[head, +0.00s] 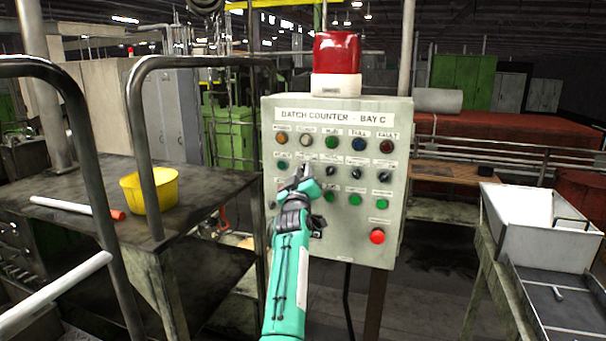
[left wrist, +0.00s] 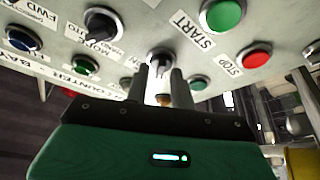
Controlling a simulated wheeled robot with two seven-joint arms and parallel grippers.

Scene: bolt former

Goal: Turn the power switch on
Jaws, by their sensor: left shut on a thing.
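The grey control panel (head: 340,240), headed "BATCH COUNTER - BAY C", faces me with rows of lamps, buttons and knobs. My left gripper (head: 305,176) is at the left part of its middle row and hides the control behind it. In the left wrist view the two dark fingers (left wrist: 161,88) are shut on a small rotary switch knob (left wrist: 160,57) on the panel face. I cannot read its label, so I cannot tell by its text that it is the power switch. My right gripper is not in view.
Beside the held knob are a green START button (left wrist: 223,13), a red STOP button (left wrist: 257,54) and another black knob (left wrist: 103,23). A red beacon (head: 337,52) tops the panel. A metal bench with a yellow bucket (head: 150,190) stands left; a white bin (head: 540,228) stands right.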

